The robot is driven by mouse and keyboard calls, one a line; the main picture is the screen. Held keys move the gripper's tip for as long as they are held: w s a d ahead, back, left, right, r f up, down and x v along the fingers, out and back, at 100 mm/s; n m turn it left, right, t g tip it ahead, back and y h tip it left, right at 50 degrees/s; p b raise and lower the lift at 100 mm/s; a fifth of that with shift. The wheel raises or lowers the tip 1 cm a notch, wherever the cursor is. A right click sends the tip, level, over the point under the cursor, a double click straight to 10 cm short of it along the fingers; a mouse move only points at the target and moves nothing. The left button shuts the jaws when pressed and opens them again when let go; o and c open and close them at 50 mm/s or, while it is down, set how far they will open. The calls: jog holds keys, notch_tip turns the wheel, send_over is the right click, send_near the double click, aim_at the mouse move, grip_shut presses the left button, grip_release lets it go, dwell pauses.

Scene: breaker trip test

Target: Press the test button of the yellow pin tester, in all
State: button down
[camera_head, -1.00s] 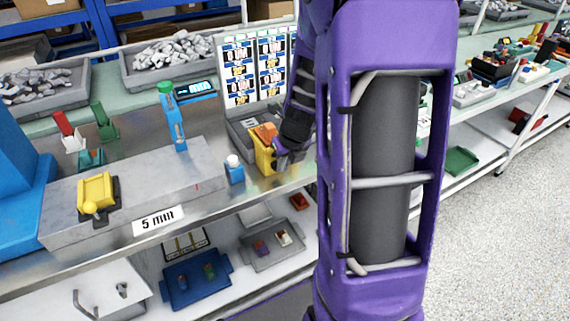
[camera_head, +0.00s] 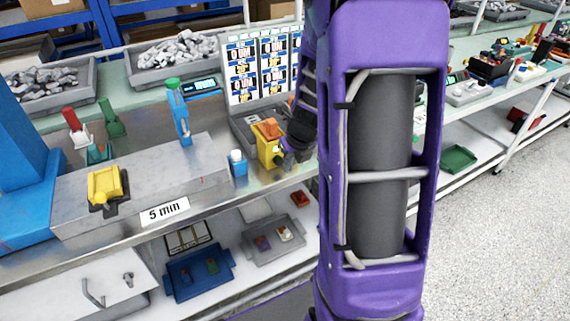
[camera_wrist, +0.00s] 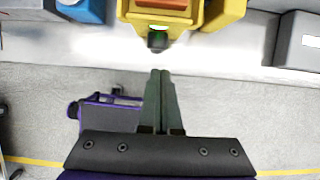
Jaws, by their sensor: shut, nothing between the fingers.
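The yellow pin tester (camera_head: 268,153) stands on the bench below the display board, with an orange part on top.
A blue block with a white top (camera_head: 238,164) stands left of the tester. A grey block marked 5 mm (camera_head: 205,165) carries another yellow fixture (camera_head: 105,186). A grey box (camera_wrist: 298,45) is right of the tester. The display board (camera_head: 262,70) stands behind. Lower trays (camera_head: 272,243) hold small parts.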

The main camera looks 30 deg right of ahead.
jog(key=p+v, duration=0.3)
jog(key=v, duration=0.7)
jog(key=shift+s+p, duration=0.3)
jog(key=shift+s, duration=0.15)
jog(key=shift+f, duration=0.1)
